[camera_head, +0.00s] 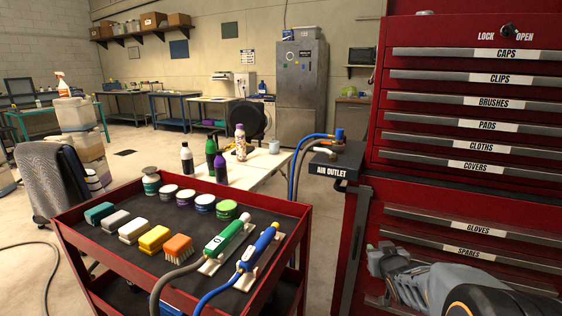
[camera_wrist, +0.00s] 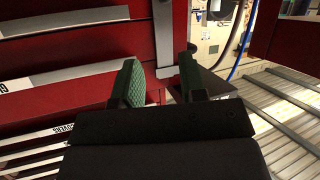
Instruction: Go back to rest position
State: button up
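My gripper (camera_head: 376,262) is at the lower right of the head view, in front of the lower drawers of the red tool cabinet (camera_head: 466,199). The wrist view shows its two green-padded fingers (camera_wrist: 160,82) spread apart with nothing held between them. Red drawer fronts (camera_wrist: 80,62) with pale handle strips fill the left of the wrist view behind the fingers. Whether the fingers touch the cabinet cannot be told.
A red cart (camera_head: 178,284) with sponges, brushes, pots and two hose tools stands at left front. The air outlet box (camera_head: 334,168) with blue hoses sits beside the cabinet. A pale table (camera_head: 262,168) with bottles is behind. Open floor (camera_head: 30,236) lies at far left.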

jog(key=s+a+r+g+p, duration=0.5)
jog(key=s+a+r+p, duration=0.1)
jog(key=s+r+p, duration=0.3)
jog(key=s+a+r+g+y+p, duration=0.1)
jog(key=s+a+r+g+p, duration=0.4)
jog(key=s+r+p, duration=0.4)
jog(key=s+a+r, duration=0.1)
jog(key=s+r, duration=0.2)
jog(key=s, duration=0.1)
jog(key=shift+s+r, duration=0.15)
jog(key=shift+s, duration=0.05)
